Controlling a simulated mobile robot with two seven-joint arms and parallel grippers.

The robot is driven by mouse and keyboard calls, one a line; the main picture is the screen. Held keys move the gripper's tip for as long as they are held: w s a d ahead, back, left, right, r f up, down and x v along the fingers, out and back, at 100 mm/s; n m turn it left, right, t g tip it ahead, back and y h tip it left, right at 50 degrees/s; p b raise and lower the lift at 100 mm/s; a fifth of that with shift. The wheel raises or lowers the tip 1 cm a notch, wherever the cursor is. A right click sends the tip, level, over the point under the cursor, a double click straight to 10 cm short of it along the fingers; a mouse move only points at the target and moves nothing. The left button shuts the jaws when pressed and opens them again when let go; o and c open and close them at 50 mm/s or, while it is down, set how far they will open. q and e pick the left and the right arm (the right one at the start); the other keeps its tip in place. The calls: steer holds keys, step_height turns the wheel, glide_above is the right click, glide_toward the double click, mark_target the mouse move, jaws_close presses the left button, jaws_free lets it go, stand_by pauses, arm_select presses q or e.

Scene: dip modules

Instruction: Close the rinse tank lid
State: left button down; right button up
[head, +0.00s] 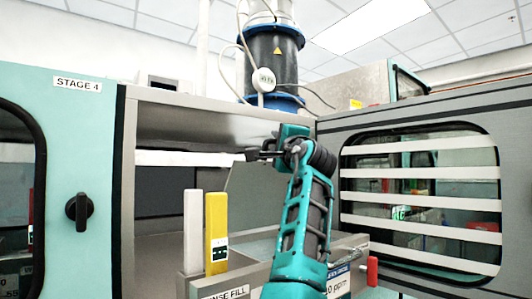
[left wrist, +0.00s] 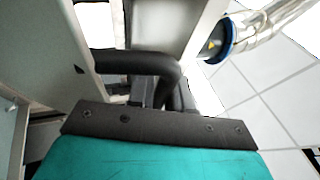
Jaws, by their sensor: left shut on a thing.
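My left gripper (head: 256,154) is raised in the middle of the head view, with its dark fingers pointing left below the steel hood. In the left wrist view, the left gripper (left wrist: 152,98) is shut on a black curved bar handle (left wrist: 125,62), which runs out from a pale panel at the left. A grey slanted panel (head: 252,190) behind my arm in the head view looks like the raised lid; my arm hides part of it. The rinse tank (head: 195,286), labelled RINSE FILL, stands below it, its inside mostly hidden. My right gripper is not in view.
A white upright bar (head: 193,230) and a yellow one (head: 216,232) stand at the tank's front left. A teal STAGE 4 cabinet (head: 88,150) is at the left. A grey striped-window panel (head: 420,275) is at the right. A blue-ringed column (head: 273,65) rises behind.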

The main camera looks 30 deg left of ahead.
arm_select(q)
steer(key=d+f+t+b, duration=0.1)
steer(key=s+d+f+m+t+b, duration=0.1)
steer(key=d, duration=0.1)
steer(key=s+d+y+b, duration=0.1)
steer(key=shift+d+f+m+t, duration=0.4)
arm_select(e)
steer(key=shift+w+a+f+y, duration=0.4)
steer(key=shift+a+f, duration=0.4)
arm_select(q)
steer(key=c, duration=1.1)
jaws_free()
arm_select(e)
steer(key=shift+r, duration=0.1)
arm_select(q)
steer(key=shift+s, duration=0.1)
steer(key=b+v, duration=0.2)
steer(key=v, duration=1)
steer(key=shift+s+d+f, duration=0.2)
steer(key=shift+s+d, duration=0.05)
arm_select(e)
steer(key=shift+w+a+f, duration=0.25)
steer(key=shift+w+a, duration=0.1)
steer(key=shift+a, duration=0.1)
